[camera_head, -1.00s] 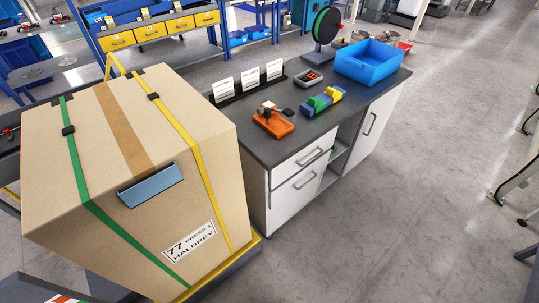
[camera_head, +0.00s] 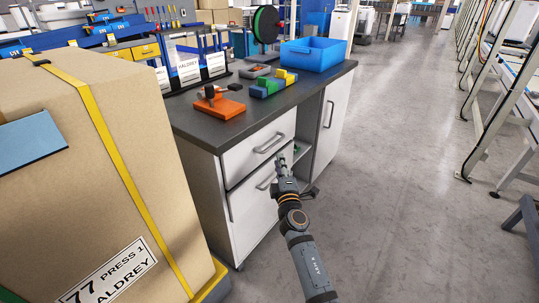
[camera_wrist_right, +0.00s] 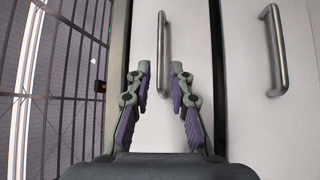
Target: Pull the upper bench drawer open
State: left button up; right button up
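The upper bench drawer (camera_head: 243,150) is a white front under the dark bench top, with a grey bar handle (camera_head: 268,143); it looks shut. In the right wrist view its handle (camera_wrist_right: 163,52) appears between the two fingertips. My right gripper (camera_head: 282,158) is open and empty, in front of the drawer fronts; it also shows in the wrist view (camera_wrist_right: 159,72). I cannot tell how far the fingertips are from the handle. The lower front (camera_head: 246,208) has a similar handle (camera_wrist_right: 275,50), partly behind my gripper in the head view. My left gripper is not in view.
A large strapped carton (camera_head: 75,190) stands close left of the bench. On the bench top (camera_head: 195,118) are an orange block (camera_head: 220,109), a green, blue and yellow piece (camera_head: 272,84) and a blue bin (camera_head: 316,55). The floor (camera_head: 400,180) to the right is clear.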

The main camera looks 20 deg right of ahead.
aim_at(275, 144)
jog(key=w, duration=0.3)
jog(key=w+b, duration=0.1)
jog(key=w, duration=0.2)
jog(key=w+d+r+b, duration=0.1)
jog(key=w, duration=0.2)
jog(key=shift+w+d, duration=0.1)
jog(key=shift+w, duration=0.15)
jog(key=shift+w+r, duration=0.1)
jog(key=shift+w, duration=0.3)
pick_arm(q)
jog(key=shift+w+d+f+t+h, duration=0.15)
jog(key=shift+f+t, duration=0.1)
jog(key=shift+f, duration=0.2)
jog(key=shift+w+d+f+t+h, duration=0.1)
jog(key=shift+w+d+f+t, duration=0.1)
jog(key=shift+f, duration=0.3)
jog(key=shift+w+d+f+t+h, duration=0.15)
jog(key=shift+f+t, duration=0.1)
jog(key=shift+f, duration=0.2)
pick_arm(e)
grip_shut()
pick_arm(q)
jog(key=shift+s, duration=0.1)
